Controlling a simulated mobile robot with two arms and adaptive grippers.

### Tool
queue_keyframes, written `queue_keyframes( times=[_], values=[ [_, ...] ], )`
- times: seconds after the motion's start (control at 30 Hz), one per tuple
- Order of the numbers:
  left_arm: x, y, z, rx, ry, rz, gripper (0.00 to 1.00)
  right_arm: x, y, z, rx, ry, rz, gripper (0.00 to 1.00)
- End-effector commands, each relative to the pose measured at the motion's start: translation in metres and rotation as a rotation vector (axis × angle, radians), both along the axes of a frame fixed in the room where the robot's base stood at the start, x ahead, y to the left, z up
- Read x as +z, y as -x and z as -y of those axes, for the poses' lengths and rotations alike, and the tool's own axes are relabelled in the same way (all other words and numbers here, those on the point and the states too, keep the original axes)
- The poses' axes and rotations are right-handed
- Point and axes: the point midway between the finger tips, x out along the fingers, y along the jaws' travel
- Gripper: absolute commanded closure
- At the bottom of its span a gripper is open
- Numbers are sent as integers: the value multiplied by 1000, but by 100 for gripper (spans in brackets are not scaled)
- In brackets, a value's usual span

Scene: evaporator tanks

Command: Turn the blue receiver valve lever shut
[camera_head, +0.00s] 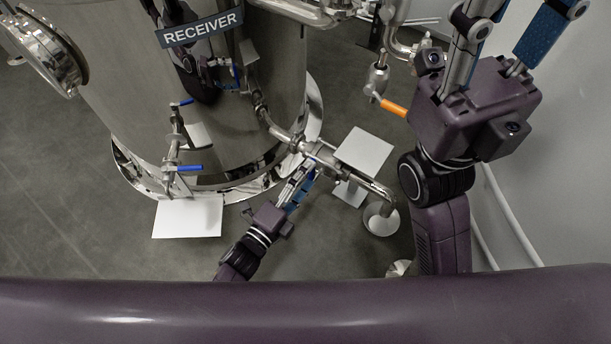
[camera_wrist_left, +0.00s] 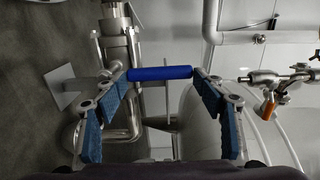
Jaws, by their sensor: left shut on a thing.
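The receiver tank (camera_head: 265,90) is a shiny steel vessel with a RECEIVER label (camera_head: 203,28). A pipe with a valve (camera_head: 318,152) leaves its lower right side. My left gripper (camera_head: 304,174) is at this valve. In the left wrist view, the blue lever handle (camera_wrist_left: 160,73) lies crosswise between the fingertips of my left gripper (camera_wrist_left: 158,78), which is shut on it end to end. In the head view, the gripper largely hides this lever. My right gripper (camera_head: 518,14) is up at the top right, its blue-padded fingers apart and nothing seen between them.
Two small blue-handled valves (camera_head: 188,168) are on the tank's front left. An orange handle (camera_head: 392,107) hangs close to my right gripper. White plates (camera_head: 186,218) lie on the floor. A pale wall (camera_head: 545,175) bounds the right; the floor at left is open.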

Motion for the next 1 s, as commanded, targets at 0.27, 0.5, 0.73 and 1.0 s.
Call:
queue_keyframes(
  times=[0.27,0.5,0.73,1.0],
  values=[
    [5,-2,6,-6,-2,16,80,-1,0,0,0,1,-2,60],
    [5,-2,7,-7,-1,16,30,-1,-1,0,0,1,-3,60],
    [3,-1,5,-5,-2,11,19,-1,-1,0,0,1,-4,60],
    [7,-1,3,-3,-4,9,19,0,-1,0,-1,1,-1,60]
  ],
)
